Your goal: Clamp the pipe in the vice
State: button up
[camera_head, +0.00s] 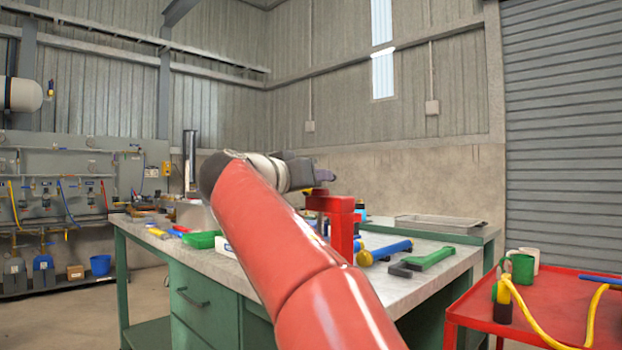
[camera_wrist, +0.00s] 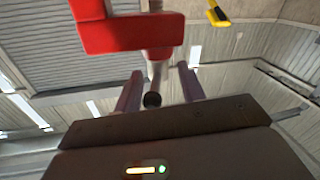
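The red vice (camera_head: 340,222) stands on the grey-topped workbench. In the wrist view, its red body (camera_wrist: 130,34) fills the upper left. A pale rod with a dark round end (camera_wrist: 152,100), apparently the pipe, runs from near the vice toward the wrist camera. Whether the jaws grip it cannot be told. My gripper (camera_wrist: 160,86) is open, with one finger on each side of the rod and visible gaps between. In the head view, my gripper (camera_head: 322,177) is beside the top of the vice. The pipe cannot be made out there, and my arm hides part of the bench.
A blue cylinder with yellow parts (camera_head: 386,252) and a green wrench (camera_head: 428,260) lie right of the vice. A green tray (camera_head: 202,240) is on the left. A red cart (camera_head: 560,306) with mugs and a yellow hose stands at right. A grey tray (camera_head: 438,223) lies behind.

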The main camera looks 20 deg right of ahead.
jog(key=shift+o, duration=0.4)
jog(key=shift+s+a, duration=0.1)
jog(key=v, duration=0.7)
jog(key=shift+a, duration=0.3)
jog(key=shift+s, duration=0.15)
